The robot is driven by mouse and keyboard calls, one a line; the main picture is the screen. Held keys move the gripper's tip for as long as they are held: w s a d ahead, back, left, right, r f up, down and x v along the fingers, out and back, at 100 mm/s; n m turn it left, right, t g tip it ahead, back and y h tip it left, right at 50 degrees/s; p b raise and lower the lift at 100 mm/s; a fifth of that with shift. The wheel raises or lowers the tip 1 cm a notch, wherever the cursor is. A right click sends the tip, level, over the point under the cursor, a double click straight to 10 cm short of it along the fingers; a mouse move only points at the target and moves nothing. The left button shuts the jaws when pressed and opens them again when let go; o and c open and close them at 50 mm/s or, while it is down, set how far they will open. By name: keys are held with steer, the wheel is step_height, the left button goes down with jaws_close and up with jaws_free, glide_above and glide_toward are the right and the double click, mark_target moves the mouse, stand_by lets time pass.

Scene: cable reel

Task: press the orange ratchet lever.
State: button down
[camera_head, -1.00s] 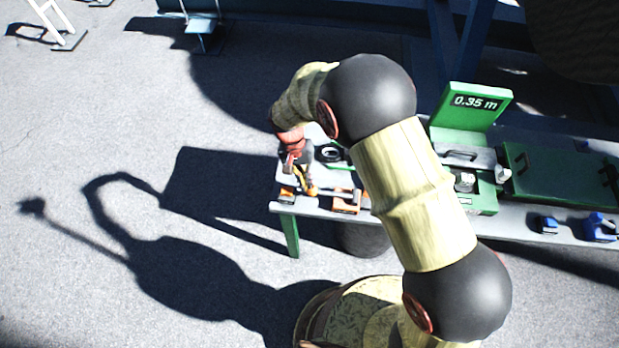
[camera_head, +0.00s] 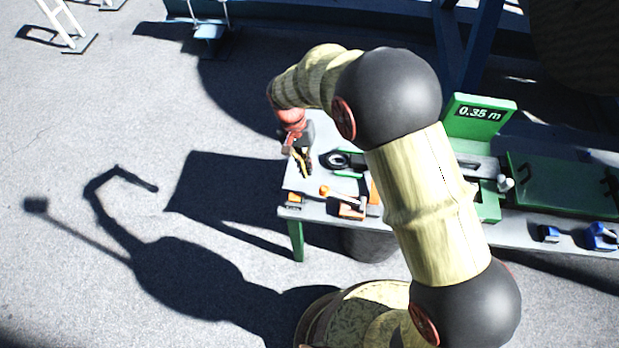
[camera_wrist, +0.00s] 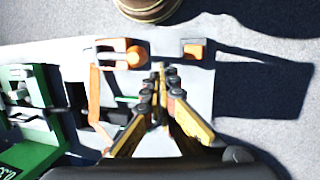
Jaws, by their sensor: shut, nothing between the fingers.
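The ratchet (camera_head: 350,211) has an orange block at the near left end of the workbench. A pale lever with an orange knob (camera_head: 324,190) extends left from it. In the wrist view the lever's orange knob (camera_wrist: 135,57) lies just left of and beyond my fingertips. My gripper (camera_head: 302,164) is shut and empty, farther back over the bench than the knob, with a visible gap between them. Its fingers also show in the wrist view (camera_wrist: 161,75), meeting at the tips. I cannot tell the fingers' height above the bench.
A small orange block (camera_head: 294,198) sits near the bench's left corner. A dark ring (camera_head: 338,160) lies right of my gripper. A green sign reading 0.35 m (camera_head: 480,115) stands farther right. The workbench (camera_head: 518,232) has blue parts at right. My arm hides its middle.

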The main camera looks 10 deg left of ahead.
steer(key=shift+a+v, duration=0.15)
steer(key=shift+v, duration=0.8)
steer(key=shift+a+v, duration=0.1)
steer(key=shift+v, duration=0.8)
steer(key=shift+d, duration=0.1)
